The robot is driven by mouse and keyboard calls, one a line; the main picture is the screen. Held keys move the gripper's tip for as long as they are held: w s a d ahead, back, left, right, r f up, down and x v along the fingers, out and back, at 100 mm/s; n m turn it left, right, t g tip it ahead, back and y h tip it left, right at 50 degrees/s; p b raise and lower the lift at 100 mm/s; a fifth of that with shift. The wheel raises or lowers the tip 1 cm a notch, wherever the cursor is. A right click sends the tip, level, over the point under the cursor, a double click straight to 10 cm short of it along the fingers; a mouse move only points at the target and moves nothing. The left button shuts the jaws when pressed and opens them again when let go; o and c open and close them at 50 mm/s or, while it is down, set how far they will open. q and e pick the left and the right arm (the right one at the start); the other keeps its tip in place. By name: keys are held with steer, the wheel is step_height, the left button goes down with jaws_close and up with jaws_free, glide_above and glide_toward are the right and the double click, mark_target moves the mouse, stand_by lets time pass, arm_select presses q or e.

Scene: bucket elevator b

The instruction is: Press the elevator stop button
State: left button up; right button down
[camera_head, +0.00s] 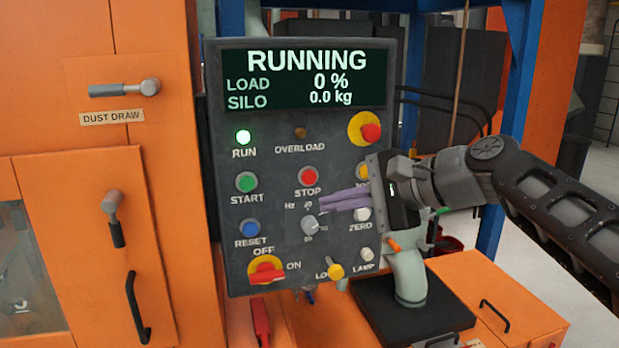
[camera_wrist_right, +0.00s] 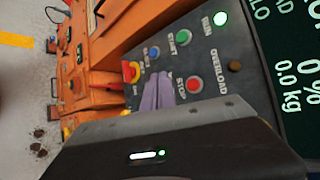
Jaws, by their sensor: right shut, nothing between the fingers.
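The red STOP button (camera_head: 309,176) sits in the middle of the grey control panel (camera_head: 290,125), above its Hz dial (camera_head: 310,225). My right gripper (camera_head: 322,203) comes in from the right with its purple fingers shut and empty. In the head view its tips show just below and right of the STOP button, over the dial's upper edge; I cannot tell how far they are from the panel. In the right wrist view the STOP button (camera_wrist_right: 194,85) shows beside the fingers (camera_wrist_right: 158,82). My left gripper is not in view.
The display (camera_head: 305,78) reads RUNNING, and the green RUN lamp (camera_head: 243,137) is lit. The green START button (camera_head: 246,182), blue RESET button (camera_head: 249,229), red emergency knob (camera_head: 371,132) and red OFF/ON switch (camera_head: 266,272) are nearby. Orange cabinets (camera_head: 150,60) stand to the left.

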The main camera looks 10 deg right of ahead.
mark_target(309, 177)
steer(key=shift+w+a+p, duration=0.15)
steer(key=shift+w+p, duration=1.05)
steer(key=shift+w, duration=0.95)
steer(key=shift+w+a+p, duration=0.1)
steer(key=shift+w+p, duration=1.05)
steer(key=shift+w, duration=0.95)
steer(key=shift+w+p, duration=0.35)
steer(key=shift+w, duration=0.1)
steer(key=shift+w+p, duration=0.35)
steer(key=shift+s, duration=0.15)
steer(key=shift+s+b, duration=0.55)
steer(key=shift+s, duration=0.1)
